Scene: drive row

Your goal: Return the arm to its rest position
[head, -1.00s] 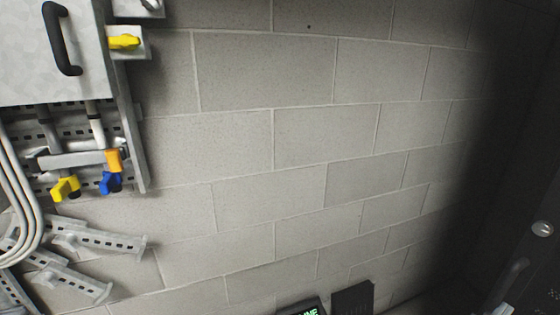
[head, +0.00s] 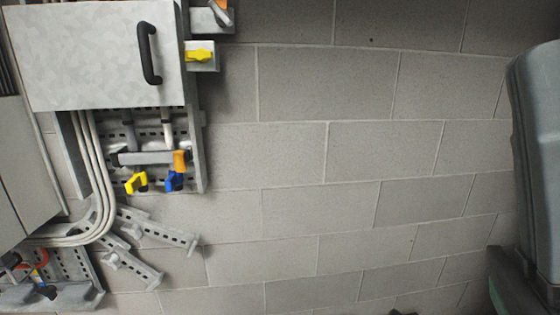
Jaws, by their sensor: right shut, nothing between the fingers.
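Only a small dark tip shows at the bottom edge of the head view, right of the middle. It looks like the end of my right gripper (head: 402,312); its fingers are shut with nothing between them, and the rest of it is cut off by the frame. It is well apart from the panel at the left, with block wall behind it. My left gripper is not in view.
A grey cabinet door (head: 95,55) with a black handle (head: 149,54) is at upper left. Yellow (head: 137,182) and blue (head: 174,181) valve handles, pipes and slotted brackets (head: 157,229) lie below. A dark grey-green body (head: 538,150) fills the right edge. Bare block wall (head: 340,150) lies between.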

